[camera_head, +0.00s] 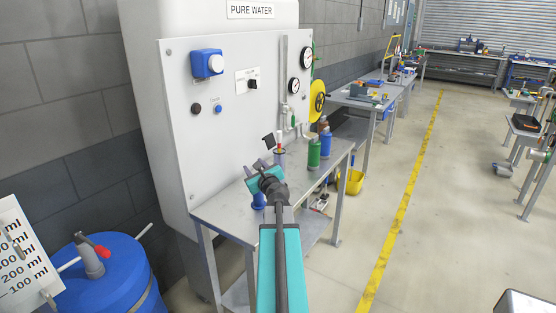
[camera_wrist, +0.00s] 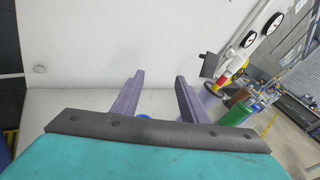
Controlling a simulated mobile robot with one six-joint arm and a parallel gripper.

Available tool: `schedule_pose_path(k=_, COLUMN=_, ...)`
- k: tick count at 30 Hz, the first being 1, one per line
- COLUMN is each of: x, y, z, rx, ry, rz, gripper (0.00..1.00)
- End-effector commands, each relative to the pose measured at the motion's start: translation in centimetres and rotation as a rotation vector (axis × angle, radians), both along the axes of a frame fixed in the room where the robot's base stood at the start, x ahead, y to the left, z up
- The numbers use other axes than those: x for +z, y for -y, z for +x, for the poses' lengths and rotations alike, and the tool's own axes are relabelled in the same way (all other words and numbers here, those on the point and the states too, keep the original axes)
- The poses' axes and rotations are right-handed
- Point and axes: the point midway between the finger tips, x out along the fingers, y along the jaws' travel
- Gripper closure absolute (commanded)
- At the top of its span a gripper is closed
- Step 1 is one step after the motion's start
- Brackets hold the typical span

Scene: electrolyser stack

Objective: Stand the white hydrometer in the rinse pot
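My gripper (camera_head: 260,166) is over the near part of the grey metal bench, in front of the pure-water panel. In the wrist view its two purple-grey fingers (camera_wrist: 160,80) are spread apart with nothing between them. I cannot tell which vessel is the rinse pot.
A green bottle (camera_head: 313,153) and a blue bottle (camera_head: 326,143) stand farther along the bench (camera_head: 225,212), with brown ones behind. The white panel (camera_head: 215,125) rises along the bench's back. A blue drum (camera_head: 105,275) stands at lower left.

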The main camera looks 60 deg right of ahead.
Motion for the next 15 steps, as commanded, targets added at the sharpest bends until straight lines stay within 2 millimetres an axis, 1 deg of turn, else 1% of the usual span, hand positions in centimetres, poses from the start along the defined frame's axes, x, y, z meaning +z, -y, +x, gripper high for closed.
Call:
schedule_pose_path(k=1, x=1.6, y=2.0, z=-1.9, rx=-0.052, ry=0.058, rz=0.028, gripper=0.60)
schedule_pose_path(k=3, x=3.4, y=4.1, z=-4.1, rx=-0.113, ry=0.137, rz=0.069, gripper=0.60)
schedule_pose_path(k=6, x=5.2, y=6.2, z=-6.7, rx=-0.177, ry=0.227, rz=0.112, gripper=0.60)
schedule_pose_path(k=10, x=6.4, y=7.6, z=-8.6, rx=-0.220, ry=0.291, rz=0.141, gripper=0.60)
schedule_pose_path(k=12, x=6.7, y=7.9, z=-9.0, rx=-0.229, ry=0.306, rz=0.148, gripper=0.60)
schedule_pose_path(k=15, x=6.7, y=7.9, z=-9.1, rx=-0.231, ry=0.310, rz=0.151, gripper=0.60)
